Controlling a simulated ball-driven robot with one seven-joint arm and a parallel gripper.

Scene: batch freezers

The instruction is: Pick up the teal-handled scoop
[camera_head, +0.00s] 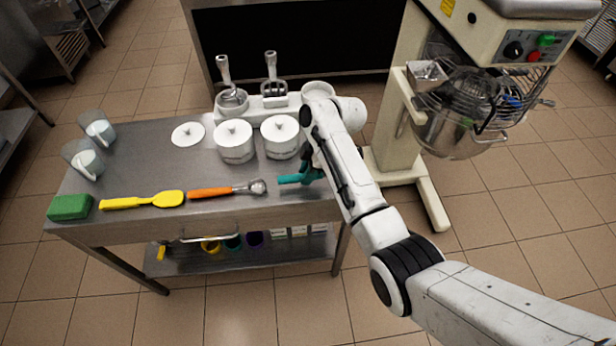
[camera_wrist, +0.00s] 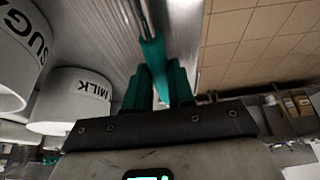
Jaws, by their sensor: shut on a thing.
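The teal-handled scoop lies near the right end of the steel table (camera_head: 140,165). I cannot tell whether the scoop touches the tabletop.
An orange-handled scoop (camera_head: 215,191), yellow spatula (camera_head: 145,201) and green sponge (camera_head: 69,207) lie left along the front edge. White lidded tubs (camera_head: 235,150) (camera_head: 281,143) stand behind my gripper. A large mixer (camera_head: 455,130) stands right of the table, with open floor in front.

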